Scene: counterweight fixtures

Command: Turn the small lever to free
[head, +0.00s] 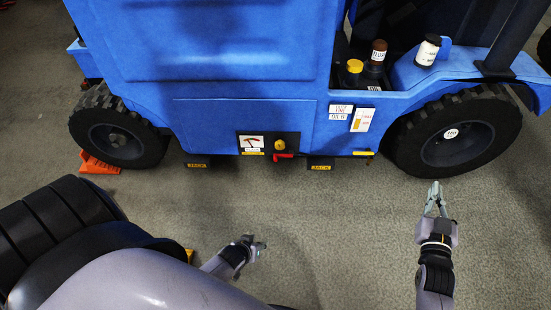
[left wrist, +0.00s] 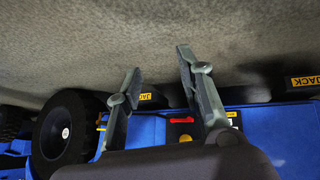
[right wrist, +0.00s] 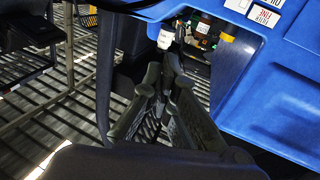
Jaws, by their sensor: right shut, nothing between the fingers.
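A red lever (head: 283,155) sits low on the side of the blue vehicle, just under a yellow knob (head: 280,145). A yellow handle (head: 363,153) is further right on the same lower edge; I cannot tell which of the two is the small lever. The red lever also shows in the left wrist view (left wrist: 181,120), between and beyond the fingers. My left gripper (head: 257,246) is open and empty, in front of the vehicle and apart from it. My right gripper (head: 436,187) is shut and empty, near the right wheel; it also shows in the right wrist view (right wrist: 166,62).
The blue vehicle (head: 220,60) stands on two visible black wheels (head: 117,140) (head: 450,140). An orange chock (head: 97,164) is at the left wheel. A gauge panel (head: 251,142) is beside the knob. Several bottles (head: 428,50) stand on the vehicle.

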